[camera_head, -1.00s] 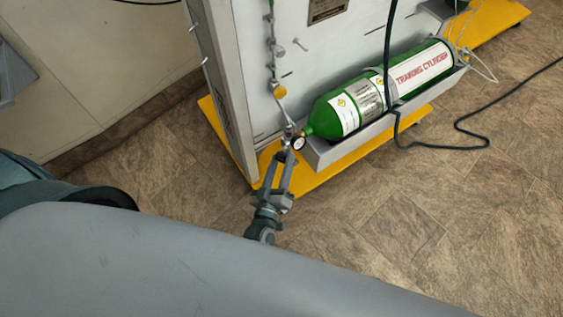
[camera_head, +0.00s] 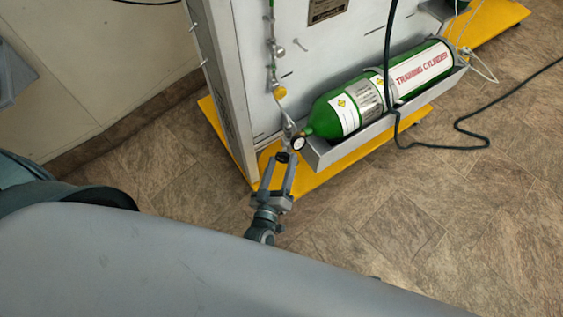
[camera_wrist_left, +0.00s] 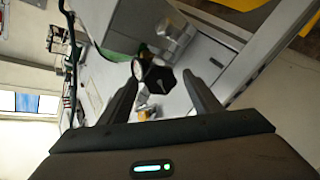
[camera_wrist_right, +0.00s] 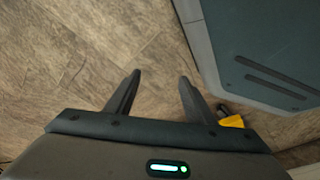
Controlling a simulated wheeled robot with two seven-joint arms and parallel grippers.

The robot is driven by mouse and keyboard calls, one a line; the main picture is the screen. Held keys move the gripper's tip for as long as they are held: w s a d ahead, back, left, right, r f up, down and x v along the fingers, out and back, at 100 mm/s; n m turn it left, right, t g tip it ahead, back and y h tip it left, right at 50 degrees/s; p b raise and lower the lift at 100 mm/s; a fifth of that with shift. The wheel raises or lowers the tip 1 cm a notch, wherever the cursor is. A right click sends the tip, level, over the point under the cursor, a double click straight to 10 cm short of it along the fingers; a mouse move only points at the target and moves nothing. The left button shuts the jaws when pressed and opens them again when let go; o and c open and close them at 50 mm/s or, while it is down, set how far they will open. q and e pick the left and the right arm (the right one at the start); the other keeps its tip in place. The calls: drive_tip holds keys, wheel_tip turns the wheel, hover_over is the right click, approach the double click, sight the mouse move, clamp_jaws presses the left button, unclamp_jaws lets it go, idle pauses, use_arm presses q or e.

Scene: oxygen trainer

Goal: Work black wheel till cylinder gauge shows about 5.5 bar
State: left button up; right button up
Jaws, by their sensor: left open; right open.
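The green training cylinder (camera_head: 330,115) lies in a grey tray on the panel's side. Its small round gauge (camera_head: 298,143) sits at the near end; the needle is too small to read. The black wheel (camera_head: 283,157) is just left of and below the gauge. In the left wrist view the black wheel (camera_wrist_left: 158,78) shows between my fingers, with the gauge (camera_wrist_left: 138,68) beside it, edge-on. My left gripper (camera_head: 280,165) is open, its fingertips on either side of the wheel, with visible gaps. My right gripper (camera_wrist_right: 159,76) is open and empty above the floor, outside the head view.
A white upright panel (camera_head: 300,65) with pipe fittings stands on a yellow base (camera_head: 330,178). A dark hose (camera_head: 440,147) hangs over the cylinder and runs across the floor. The brown floor (camera_head: 400,220) at the right is mostly clear.

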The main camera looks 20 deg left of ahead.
use_arm(q)
drive_tip(key=s+d+b, duration=0.1)
drive_tip(key=s, duration=1.6)
drive_tip(key=shift+b, duration=0.3)
use_arm(e)
drive_tip(key=r, duration=0.1)
drive_tip(key=w+r, duration=0.1)
drive_tip(key=r, duration=0.2)
drive_tip(key=shift+w+a, duration=0.3)
drive_tip(key=shift+a, duration=0.05)
use_arm(q)
drive_tip(key=shift+d, duration=0.1)
idle(5.2)
